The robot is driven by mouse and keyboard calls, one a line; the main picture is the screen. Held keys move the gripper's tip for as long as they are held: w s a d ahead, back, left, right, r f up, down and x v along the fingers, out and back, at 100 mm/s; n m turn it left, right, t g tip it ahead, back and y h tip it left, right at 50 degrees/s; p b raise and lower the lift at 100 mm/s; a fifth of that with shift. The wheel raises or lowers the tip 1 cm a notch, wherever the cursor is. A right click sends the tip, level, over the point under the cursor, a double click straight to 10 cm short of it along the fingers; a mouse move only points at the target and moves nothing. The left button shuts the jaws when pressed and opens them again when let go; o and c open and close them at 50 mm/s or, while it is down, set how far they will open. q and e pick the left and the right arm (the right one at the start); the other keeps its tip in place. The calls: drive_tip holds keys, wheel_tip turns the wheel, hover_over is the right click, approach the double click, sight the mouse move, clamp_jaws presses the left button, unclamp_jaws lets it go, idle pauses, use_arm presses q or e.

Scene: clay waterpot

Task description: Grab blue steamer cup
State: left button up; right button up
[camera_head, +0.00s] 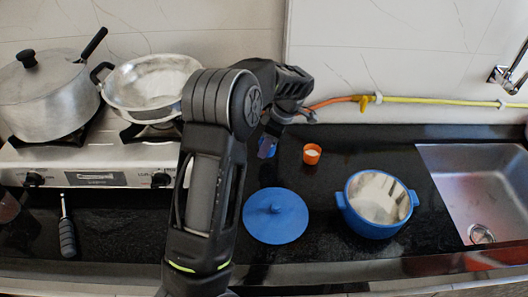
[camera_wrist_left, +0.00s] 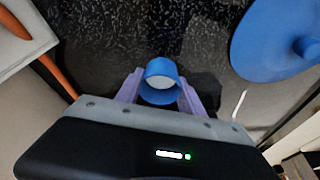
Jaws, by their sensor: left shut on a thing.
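The blue steamer cup (camera_wrist_left: 160,82) is a small blue cylinder with a pale inside. In the left wrist view it sits between the two purple fingers of my left gripper (camera_wrist_left: 158,92), which is shut on it. In the head view the left gripper (camera_head: 268,146) is by the back of the black counter, and a bit of the blue cup (camera_head: 264,152) shows beside its finger. My arm hides part of it. I cannot tell whether the cup touches the counter. My right gripper does not show.
A blue lid (camera_head: 275,216) lies in front of the gripper. An orange cup (camera_head: 312,154) and a blue pot (camera_head: 377,204) stand to the right, then a sink (camera_head: 470,180). A stove (camera_head: 100,165) with a lidded pot (camera_head: 45,95) and a metal pan (camera_head: 150,85) is at left.

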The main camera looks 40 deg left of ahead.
use_arm(q)
wheel_tip(320, 180, up, 6)
drive_tip(key=shift+r+b, duration=0.1)
drive_tip(key=shift+b, duration=0.2)
idle(0.6)
